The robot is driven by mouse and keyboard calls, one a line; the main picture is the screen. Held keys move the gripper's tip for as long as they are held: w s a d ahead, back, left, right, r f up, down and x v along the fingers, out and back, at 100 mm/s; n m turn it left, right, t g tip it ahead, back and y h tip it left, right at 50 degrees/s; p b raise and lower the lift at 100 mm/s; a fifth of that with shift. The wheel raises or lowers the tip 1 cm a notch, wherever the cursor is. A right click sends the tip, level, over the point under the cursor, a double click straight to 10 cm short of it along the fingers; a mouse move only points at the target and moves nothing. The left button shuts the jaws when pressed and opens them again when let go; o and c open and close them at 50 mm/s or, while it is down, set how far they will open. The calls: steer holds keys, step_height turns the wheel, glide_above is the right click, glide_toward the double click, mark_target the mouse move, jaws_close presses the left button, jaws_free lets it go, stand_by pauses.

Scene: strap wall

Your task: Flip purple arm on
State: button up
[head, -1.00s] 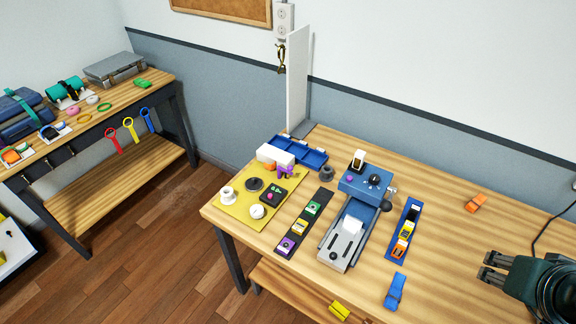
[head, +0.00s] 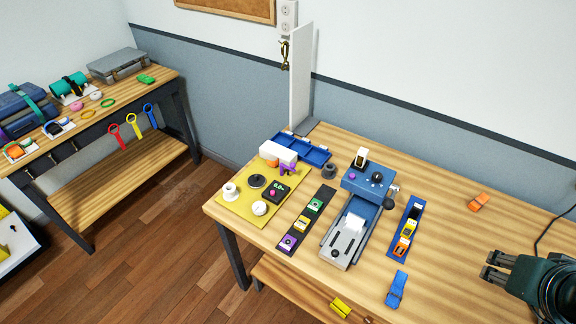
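A black strip (head: 297,230) on the table carries purple (head: 288,242), yellow (head: 301,224) and green (head: 315,206) pieces. The purple piece is at its near end. Another small purple part (head: 288,170) stands by a white block (head: 277,153) on the yellow board (head: 235,211). I cannot tell which of these is the purple arm, or its switch position. My gripper (head: 489,266) is at the right, over the table, pointing left. Its two dark fingers are apart with nothing between them, well away from both purple pieces.
A blue and grey machine (head: 368,181) stands between the black strip and a blue strip (head: 418,210) of coloured pieces. A small black box (head: 280,192) shows a green reading. A blue clip (head: 397,288) and an orange clip (head: 479,201) lie on open wood near my gripper.

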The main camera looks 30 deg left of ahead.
steer(key=shift+w+a+r, duration=0.15)
jaws_close()
steer(key=w+a+r+m+g+y+p, duration=0.1)
steer(key=w+a+r+m+g+p, duration=0.15)
steer(key=w+a, duration=0.9)
steer(key=w+a+r+m+g+y+p, duration=0.1)
steer(key=w+a+r+g+p, duration=0.15)
steer(key=w+a, duration=0.85)
steer(key=w+a+f, duration=0.2)
steer(key=a, duration=0.4)
steer(key=w+a+f+m+g+p, duration=0.1)
steer(key=a+f, duration=0.1)
steer(key=a, duration=0.4)
steer(key=w+a+f+m+g, duration=0.1)
steer(key=w+a, duration=0.1)
steer(key=a, duration=0.4)
steer(key=shift+w+a+f+p, duration=0.25)
steer(key=shift+w+f+p, duration=0.1)
steer(key=shift+f+p, duration=0.05)
steer(key=a+f+g+p, duration=0.1)
steer(key=a+f, duration=0.4)
steer(key=a, duration=0.2)
steer(key=a+f+m+g, duration=0.1)
steer(key=a+f, duration=0.4)
steer(key=a, duration=0.3)
steer(key=shift+w+a+f+g+p, duration=0.15)
steer(key=shift+a+f+g+p, duration=0.15)
steer(key=shift+f+p, duration=0.1)
steer(key=shift+r, duration=0.1)
